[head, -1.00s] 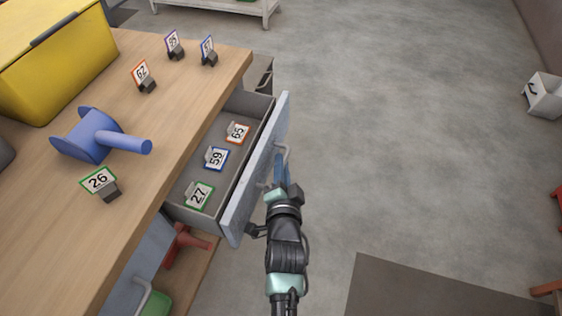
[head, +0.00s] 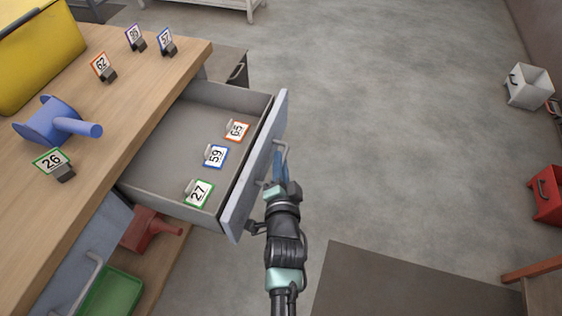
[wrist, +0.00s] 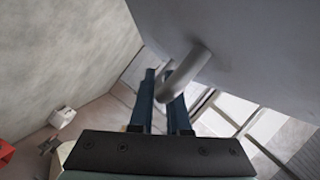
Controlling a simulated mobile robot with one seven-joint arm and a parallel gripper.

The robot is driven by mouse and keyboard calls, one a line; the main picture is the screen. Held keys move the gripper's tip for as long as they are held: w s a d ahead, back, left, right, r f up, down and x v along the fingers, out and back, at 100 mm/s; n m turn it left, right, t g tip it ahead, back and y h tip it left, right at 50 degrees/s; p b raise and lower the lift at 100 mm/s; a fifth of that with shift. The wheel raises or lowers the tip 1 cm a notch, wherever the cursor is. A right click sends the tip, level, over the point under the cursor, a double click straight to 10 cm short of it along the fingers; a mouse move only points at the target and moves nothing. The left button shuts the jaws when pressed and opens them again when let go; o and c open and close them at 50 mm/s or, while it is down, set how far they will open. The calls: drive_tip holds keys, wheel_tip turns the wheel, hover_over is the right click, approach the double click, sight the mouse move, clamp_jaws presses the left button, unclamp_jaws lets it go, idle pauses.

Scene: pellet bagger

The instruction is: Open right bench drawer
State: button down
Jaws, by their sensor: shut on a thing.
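The bench drawer (head: 150,166) is pulled well out from under the wooden bench top, and its grey inside shows. Three number cards lie in it near the front: orange 65 (head: 237,130), blue 59 (head: 215,155) and green 27 (head: 198,193). The pale drawer front (head: 240,197) carries a bar handle (head: 281,150). My gripper (head: 281,170) is at the outer side of the front, shut on the handle. In the wrist view the handle (wrist: 184,72) passes between the blue fingers of my gripper (wrist: 162,92).
On the bench top (head: 125,115) stand a blue scoop (head: 52,122), a yellow bin (head: 40,50) and several number cards. A red scoop (head: 142,230) and a green tray (head: 108,295) are below the bench. The floor (head: 390,130) right of the drawer is clear.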

drive_tip(key=c, duration=0.9)
unclamp_jaws()
drive_tip(key=p+v, duration=0.2)
drive_tip(key=v, duration=1.1)
drive_tip(key=shift+a, duration=0.1)
